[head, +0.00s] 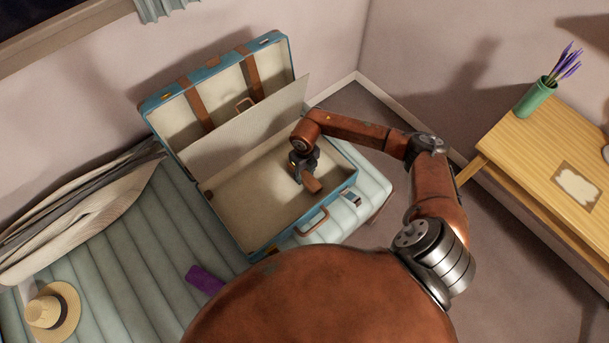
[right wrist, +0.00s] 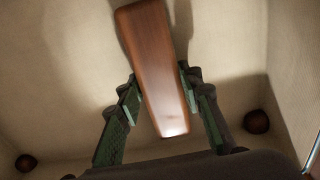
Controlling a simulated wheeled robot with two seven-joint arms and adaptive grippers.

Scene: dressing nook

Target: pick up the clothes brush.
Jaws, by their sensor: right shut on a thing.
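The clothes brush (right wrist: 155,65) shows in the right wrist view as a long brown wooden piece lying between two green-padded fingers. It also shows in the head view (head: 312,184) just under my right gripper (head: 299,175), inside the open suitcase. My right gripper, also seen in the right wrist view (right wrist: 158,105), is shut on the brush. I cannot tell whether the brush is clear of the suitcase floor. The blue suitcase (head: 300,233) lies open on the padded bench, with its lid standing at the back. My left gripper is not in view.
A beige divider panel (head: 240,135) stands inside the suitcase. A purple item (head: 205,279) and a straw hat (head: 47,312) lie on the ribbed bench (head: 130,265). At right, a wooden table (head: 530,145) holds a green vase (head: 535,97) of purple flowers. Suitcase walls surround the gripper.

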